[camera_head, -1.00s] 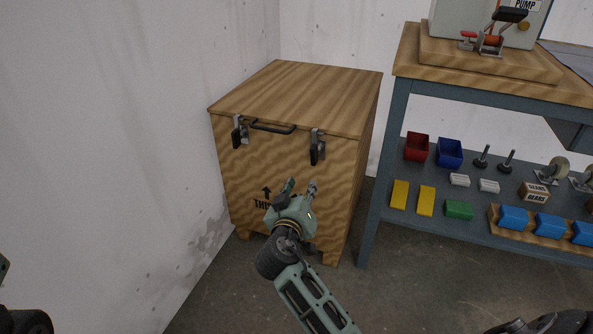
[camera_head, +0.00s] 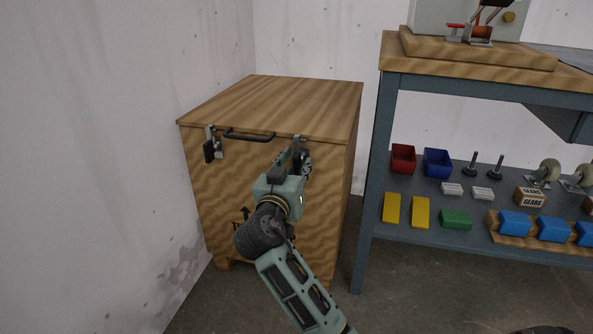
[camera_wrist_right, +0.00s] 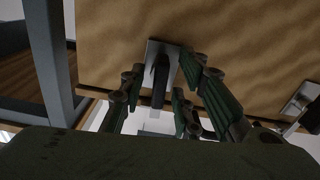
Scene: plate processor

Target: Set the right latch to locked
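The wooden crate (camera_head: 330,115) stands against the wall, with a metal and black latch on each side of its front. The right latch (camera_head: 300,146) is mostly hidden behind my right gripper (camera_head: 290,160) in the head view. In the right wrist view, the right latch's metal plate with its black lever (camera_wrist_right: 160,82) lies between the parted fingers of my right gripper (camera_wrist_right: 163,72). The fingers are open around the lever, with no clear grip on it. The left latch (camera_head: 212,146) has its black lever hanging down. My left gripper is not in view.
A black handle (camera_head: 250,136) sits between the latches along the lid's front edge. A workbench (camera_head: 372,180) with bins and parts on its lower shelf stands close to the crate's right. A wall is on the left. Floor in front is free.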

